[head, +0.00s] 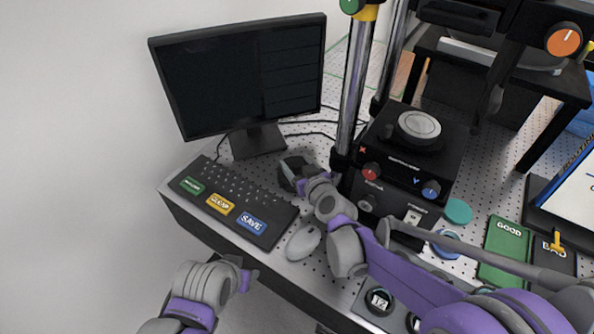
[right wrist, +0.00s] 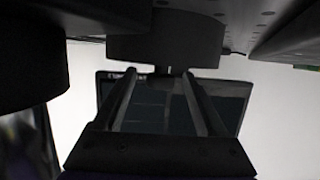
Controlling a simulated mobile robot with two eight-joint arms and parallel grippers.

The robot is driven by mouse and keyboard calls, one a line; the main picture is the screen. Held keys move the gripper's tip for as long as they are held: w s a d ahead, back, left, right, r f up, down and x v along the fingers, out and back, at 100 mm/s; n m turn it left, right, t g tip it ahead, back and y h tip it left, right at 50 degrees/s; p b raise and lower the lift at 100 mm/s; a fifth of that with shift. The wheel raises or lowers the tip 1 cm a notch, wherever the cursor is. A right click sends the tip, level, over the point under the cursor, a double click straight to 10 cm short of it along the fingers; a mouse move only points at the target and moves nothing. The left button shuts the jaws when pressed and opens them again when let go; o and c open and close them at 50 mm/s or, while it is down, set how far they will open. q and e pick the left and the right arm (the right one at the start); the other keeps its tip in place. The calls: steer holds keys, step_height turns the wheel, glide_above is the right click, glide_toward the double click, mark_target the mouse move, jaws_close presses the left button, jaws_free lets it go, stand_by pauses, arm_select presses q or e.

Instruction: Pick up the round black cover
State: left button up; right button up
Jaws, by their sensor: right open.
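The round black cover (head: 288,172) stands on the perforated bench between the keyboard and the black instrument, partly hidden by my right gripper. My right gripper (head: 302,184) is right at it in the head view. In the right wrist view, the cover (right wrist: 165,38) is a dark, wide cylinder with a small knob, seen upside down. The open fingers (right wrist: 160,82) reach toward it, with the knob between their tips; no grip shows. My left gripper (head: 246,275) is low in the head view, off the bench front, away from the cover; its jaws are unclear.
A monitor (head: 240,75) stands behind the keyboard (head: 235,200). A grey mouse (head: 303,241) lies near the bench's front edge. The black instrument (head: 410,160) and a chrome column (head: 357,85) stand close to the right. A large dark round shape (right wrist: 30,55) fills the wrist view's left.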

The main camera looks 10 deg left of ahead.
steer(key=shift+c, duration=0.3)
jaws_close()
